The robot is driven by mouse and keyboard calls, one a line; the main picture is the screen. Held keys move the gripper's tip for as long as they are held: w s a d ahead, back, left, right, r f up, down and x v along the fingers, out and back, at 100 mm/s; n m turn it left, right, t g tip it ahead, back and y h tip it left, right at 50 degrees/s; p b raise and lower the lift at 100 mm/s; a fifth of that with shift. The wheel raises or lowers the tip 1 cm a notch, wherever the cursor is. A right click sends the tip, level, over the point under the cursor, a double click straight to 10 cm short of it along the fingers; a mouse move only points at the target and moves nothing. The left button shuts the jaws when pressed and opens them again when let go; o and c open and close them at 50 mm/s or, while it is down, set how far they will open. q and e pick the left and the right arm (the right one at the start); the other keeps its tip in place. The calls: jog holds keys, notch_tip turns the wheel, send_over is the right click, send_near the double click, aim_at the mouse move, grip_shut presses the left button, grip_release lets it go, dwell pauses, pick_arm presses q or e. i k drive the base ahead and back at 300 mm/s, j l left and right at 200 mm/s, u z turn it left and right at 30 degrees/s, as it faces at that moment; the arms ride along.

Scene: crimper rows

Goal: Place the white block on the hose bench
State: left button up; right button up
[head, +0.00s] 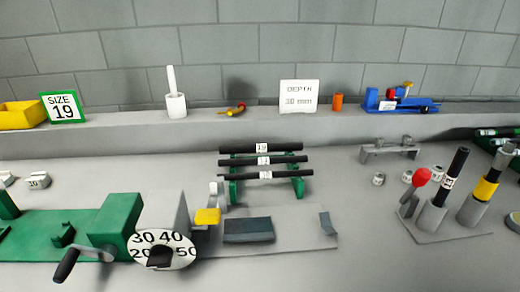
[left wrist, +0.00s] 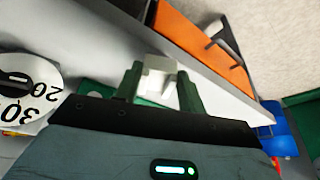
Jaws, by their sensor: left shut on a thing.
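My left gripper (left wrist: 160,86) shows in the left wrist view, its two dark green fingers shut on a white block (left wrist: 158,72). Part of the block is hidden between the fingers. I do not see this gripper or its block in the head view. The hose bench is not labelled. In the head view a grey bench top (head: 310,270) carries a green rack (head: 232,190) with black hoses (head: 263,160) across it. My right gripper is in neither view.
A green machine (head: 118,222) with a numbered dial (head: 140,258) and crank stands at left. Grey stands with upright hoses (head: 455,165) are at right. Signs and tools line the back ledge (head: 215,125). An orange panel (left wrist: 200,40) with a dark handle shows in the wrist view.

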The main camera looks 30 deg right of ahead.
aim_at(96, 181)
jog(key=i+j, duration=0.1)
jog(key=j, duration=0.35)
jog(key=i+j, duration=0.1)
jog(key=j, duration=0.35)
jog(key=i+j, duration=0.1)
jog(key=j, duration=0.35)
jog(key=i+j+z, duration=0.1)
jog(key=j, duration=0.35)
jog(key=z, duration=1)
